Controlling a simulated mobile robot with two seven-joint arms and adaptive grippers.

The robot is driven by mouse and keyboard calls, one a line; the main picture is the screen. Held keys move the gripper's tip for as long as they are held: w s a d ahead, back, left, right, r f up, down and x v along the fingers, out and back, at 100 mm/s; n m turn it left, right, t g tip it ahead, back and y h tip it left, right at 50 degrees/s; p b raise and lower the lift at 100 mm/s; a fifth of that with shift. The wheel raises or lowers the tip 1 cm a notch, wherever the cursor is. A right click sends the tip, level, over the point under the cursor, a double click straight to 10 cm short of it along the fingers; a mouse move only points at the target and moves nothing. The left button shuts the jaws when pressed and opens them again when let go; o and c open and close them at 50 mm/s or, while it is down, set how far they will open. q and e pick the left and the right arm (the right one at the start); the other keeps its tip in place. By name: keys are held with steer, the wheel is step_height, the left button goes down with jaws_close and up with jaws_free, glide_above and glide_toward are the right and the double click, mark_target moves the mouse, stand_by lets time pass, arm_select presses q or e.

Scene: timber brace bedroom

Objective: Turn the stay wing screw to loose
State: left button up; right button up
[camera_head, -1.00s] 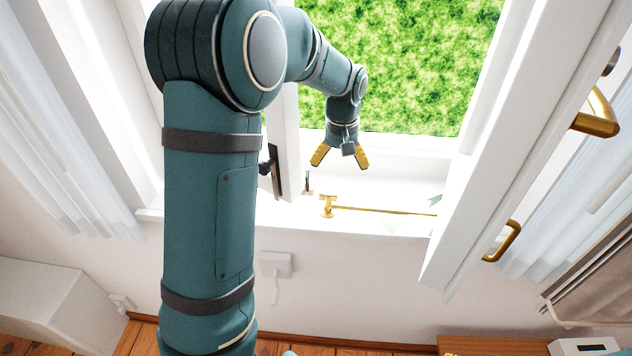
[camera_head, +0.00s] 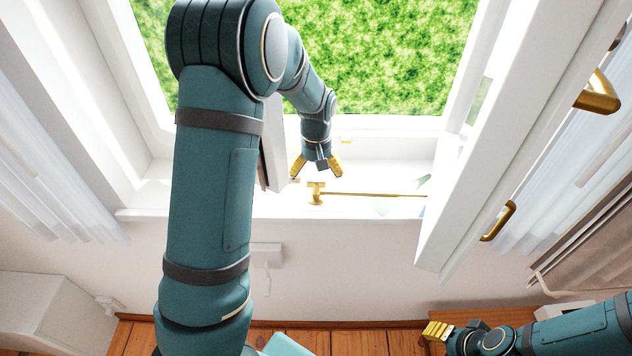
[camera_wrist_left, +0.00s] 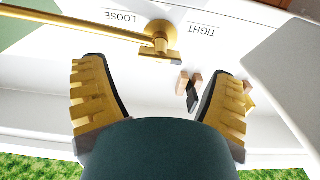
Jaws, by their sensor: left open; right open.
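The brass stay wing screw (camera_head: 316,191) stands on the white window sill at the left end of a long brass stay rod (camera_head: 375,195). In the left wrist view the wing screw (camera_wrist_left: 161,42) has a short crossbar and sits between the printed words LOOSE (camera_wrist_left: 121,17) and TIGHT (camera_wrist_left: 201,31). My left gripper (camera_head: 317,167) is open and empty, just beyond the screw and apart from it. Its two yellow fingers (camera_wrist_left: 163,72) are spread in the left wrist view, with the screw ahead between them. My right gripper (camera_head: 437,330) is low at the right, far from the screw.
Small wood-coloured and black pieces (camera_wrist_left: 192,90) are close to the right finger in the left wrist view. A white window sash (camera_head: 520,130) with brass handles stands open at the right. Another white frame edge (camera_head: 272,150) is close left of my left gripper.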

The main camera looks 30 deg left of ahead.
mark_target(316, 181)
arm_select(q)
steer(key=shift+f, duration=2.1)
steer(key=c, duration=1.3)
